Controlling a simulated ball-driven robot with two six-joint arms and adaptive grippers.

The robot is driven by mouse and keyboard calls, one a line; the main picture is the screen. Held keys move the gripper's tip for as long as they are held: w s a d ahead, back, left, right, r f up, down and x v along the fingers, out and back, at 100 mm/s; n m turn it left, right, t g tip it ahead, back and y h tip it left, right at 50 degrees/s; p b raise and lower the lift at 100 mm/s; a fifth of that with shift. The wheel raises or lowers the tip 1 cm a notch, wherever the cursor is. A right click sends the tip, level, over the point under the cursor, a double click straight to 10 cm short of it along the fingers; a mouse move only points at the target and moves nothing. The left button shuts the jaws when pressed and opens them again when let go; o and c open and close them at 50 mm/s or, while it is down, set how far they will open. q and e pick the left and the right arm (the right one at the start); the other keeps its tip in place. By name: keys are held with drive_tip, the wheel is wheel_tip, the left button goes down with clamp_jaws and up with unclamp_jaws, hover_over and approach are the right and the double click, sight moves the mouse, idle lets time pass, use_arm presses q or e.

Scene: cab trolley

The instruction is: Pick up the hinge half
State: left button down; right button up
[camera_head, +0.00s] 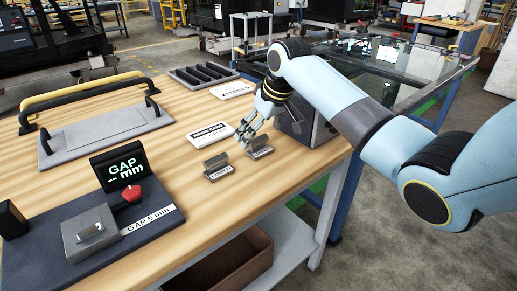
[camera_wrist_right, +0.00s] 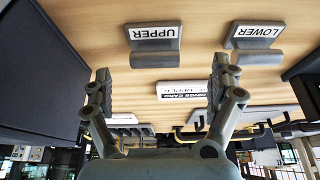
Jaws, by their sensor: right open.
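Two grey hinge halves stand on the wooden bench near its right front edge. One hinge half, labelled LOWER (camera_head: 218,169), is left of the other, labelled UPPER (camera_head: 259,150). In the right wrist view, which is upside down, the UPPER half (camera_wrist_right: 154,45) shows between my fingers' directions, and the LOWER half (camera_wrist_right: 255,45) lies to the right. My right gripper (camera_head: 243,138) is open and empty, beside and just above the UPPER half, apart from it as far as I can tell. My left gripper is out of view.
A dark box (camera_head: 303,125) stands close to the right of the UPPER half. White cards (camera_head: 210,134) lie behind the halves. Bare wood lies left of the halves.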

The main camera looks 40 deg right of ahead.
sight(259, 138)
drive_tip(key=x, duration=0.3)
drive_tip(key=b+x, duration=0.1)
drive_tip(key=x, duration=0.1)
drive_tip(key=shift+s+d, duration=0.2)
drive_tip(key=shift+d, duration=0.15)
drive_tip(key=c, duration=1.6)
drive_tip(key=shift+o, duration=0.2)
drive_tip(key=shift+r, duration=0.1)
drive_tip(key=shift+r, duration=0.6)
wheel_tip(259, 138, up, 3)
drive_tip(key=shift+p, duration=0.4)
drive_tip(key=s+d+r+p, duration=0.1)
drive_tip(key=s+d+r, duration=0.4)
drive_tip(key=s, duration=0.5)
drive_tip(key=shift+p+v, duration=0.35)
drive_tip(key=shift+v, duration=0.5)
